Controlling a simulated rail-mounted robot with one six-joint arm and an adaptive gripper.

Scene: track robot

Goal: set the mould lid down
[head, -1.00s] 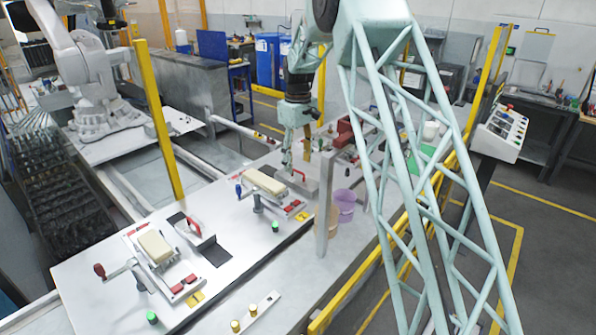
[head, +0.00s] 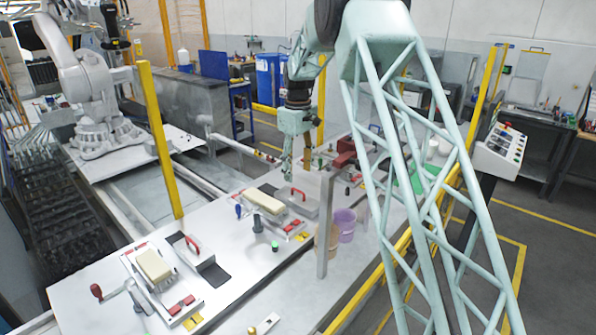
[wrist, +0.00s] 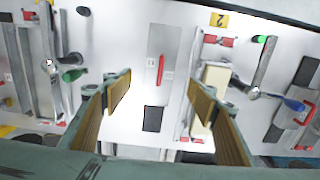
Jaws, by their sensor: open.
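A mould lid, a flat grey plate with a red handle (wrist: 160,70), lies on the white table below my gripper (wrist: 162,92). It also shows in the head view (head: 311,207), on the table to the right of a cream block (head: 269,202). My gripper (head: 296,176) is open and empty above this lid. In the wrist view its two fingers stand wide apart, one on each side of the lid. The handle is clear of both fingers. A second, similar lid (head: 188,252) with a red handle lies nearer the left, partly on a dark pad.
A second cream block (head: 153,264) sits in a left fixture with a clamp lever. In the wrist view a dark pad (wrist: 152,119) is beside the lid and the cream block (wrist: 216,80) is to the right. A grey post (head: 325,225) and purple bucket (head: 344,222) stand right.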

